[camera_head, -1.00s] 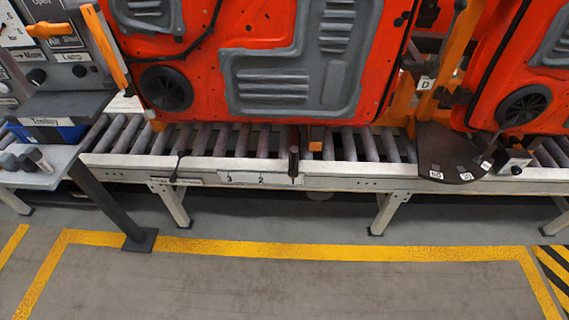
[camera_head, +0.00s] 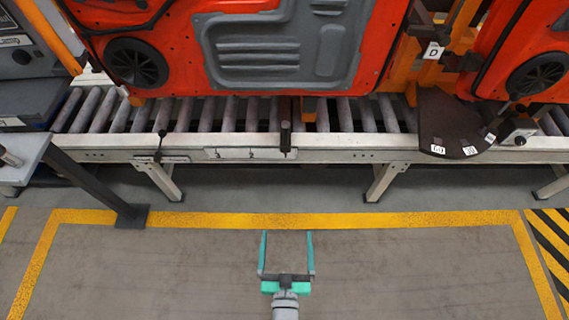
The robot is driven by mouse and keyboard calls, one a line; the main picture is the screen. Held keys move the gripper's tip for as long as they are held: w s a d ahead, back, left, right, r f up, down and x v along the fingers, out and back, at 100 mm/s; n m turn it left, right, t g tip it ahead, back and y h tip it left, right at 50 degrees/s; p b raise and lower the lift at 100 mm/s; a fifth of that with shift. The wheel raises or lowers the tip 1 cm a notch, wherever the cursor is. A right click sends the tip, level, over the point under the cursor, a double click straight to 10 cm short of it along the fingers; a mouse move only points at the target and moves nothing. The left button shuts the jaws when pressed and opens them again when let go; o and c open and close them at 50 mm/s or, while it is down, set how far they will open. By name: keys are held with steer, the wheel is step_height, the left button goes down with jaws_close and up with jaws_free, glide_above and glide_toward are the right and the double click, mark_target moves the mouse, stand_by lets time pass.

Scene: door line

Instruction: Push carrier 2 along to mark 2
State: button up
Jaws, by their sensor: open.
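A red door panel (camera_head: 180,43) with grey inserts stands upright on an orange carrier above the roller conveyor (camera_head: 200,113); the carrier's number cannot be read. An orange foot (camera_head: 321,116) shows below the panel. A pale strip with small marks (camera_head: 250,153) is on the conveyor's front rail, and its figures are too small to read surely now. A dark upright peg (camera_head: 286,137) stands at its right end. My gripper (camera_head: 287,236) is open and empty, in front of the yellow floor line and apart from the conveyor.
A second red door (camera_head: 541,50) stands at the right, behind an orange post with a D label (camera_head: 433,51). A dark curved plate (camera_head: 447,122) juts over the rail. A dark lever (camera_head: 159,147) hangs at the left. A slanted leg (camera_head: 95,185) stands at left. Grey floor is clear.

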steer(key=w+f+t, duration=0.1)
steer(key=w+f, duration=0.1)
steer(key=w, duration=1.2)
glide_toward(285, 137)
steer(key=shift+t, duration=0.3)
steer(key=w, duration=0.5)
steer(key=shift+w+d+f, duration=0.15)
steer(key=shift+f, duration=0.05)
steer(key=shift+w, duration=2.65)
steer(key=c, duration=2.3)
